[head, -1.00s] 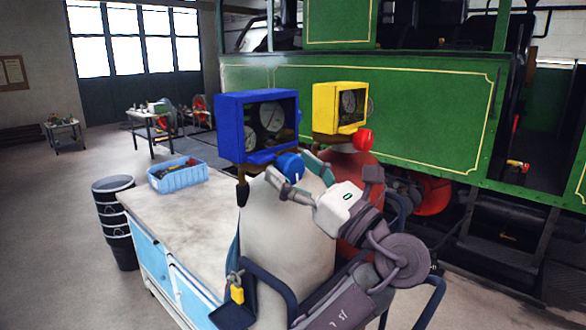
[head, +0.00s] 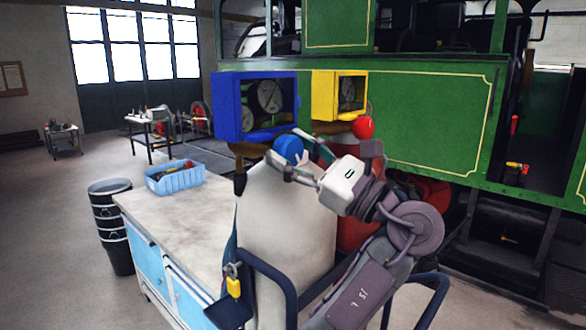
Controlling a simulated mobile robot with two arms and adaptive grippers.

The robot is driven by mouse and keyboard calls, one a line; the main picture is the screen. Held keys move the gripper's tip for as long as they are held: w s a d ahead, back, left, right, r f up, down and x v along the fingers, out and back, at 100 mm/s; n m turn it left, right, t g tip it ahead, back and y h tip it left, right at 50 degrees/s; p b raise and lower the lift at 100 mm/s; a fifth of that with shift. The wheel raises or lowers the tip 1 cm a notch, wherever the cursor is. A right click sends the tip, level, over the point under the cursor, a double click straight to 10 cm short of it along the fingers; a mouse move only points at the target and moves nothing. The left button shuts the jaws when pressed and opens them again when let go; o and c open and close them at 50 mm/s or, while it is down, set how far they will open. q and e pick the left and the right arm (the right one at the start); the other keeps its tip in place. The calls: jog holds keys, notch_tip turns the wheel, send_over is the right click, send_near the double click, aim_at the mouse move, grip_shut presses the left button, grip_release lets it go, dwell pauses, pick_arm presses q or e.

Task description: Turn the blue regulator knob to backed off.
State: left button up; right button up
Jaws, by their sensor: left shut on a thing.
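The blue regulator knob (head: 288,149) sits just under the lower right corner of the blue gauge box (head: 226,107), on the top of a pale cylinder (head: 290,215). My left gripper (head: 285,151) is shut on the knob, with one finger at its left and lower side and the other above and to its right. The fingers hide part of the knob, and I cannot read its setting. My right gripper is not in view.
A yellow gauge box (head: 324,95) and a red knob (head: 363,128) stand just right. A blue bin (head: 176,179) sits on the workbench (head: 165,211) at left. A yellow padlock (head: 234,286) hangs low in front. The green tram side (head: 430,120) is behind.

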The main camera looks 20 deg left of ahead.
pick_arm(q)
jog(key=n+g+b, duration=0.1)
jog(key=n+b, duration=0.1)
jog(key=n, duration=0.1)
jog(key=shift+f, duration=0.1)
jog(key=shift+n+g+b, duration=0.45)
jog(key=shift+n+g, duration=0.25)
jog(key=shift+n, duration=0.2)
jog(key=o, duration=1.2)
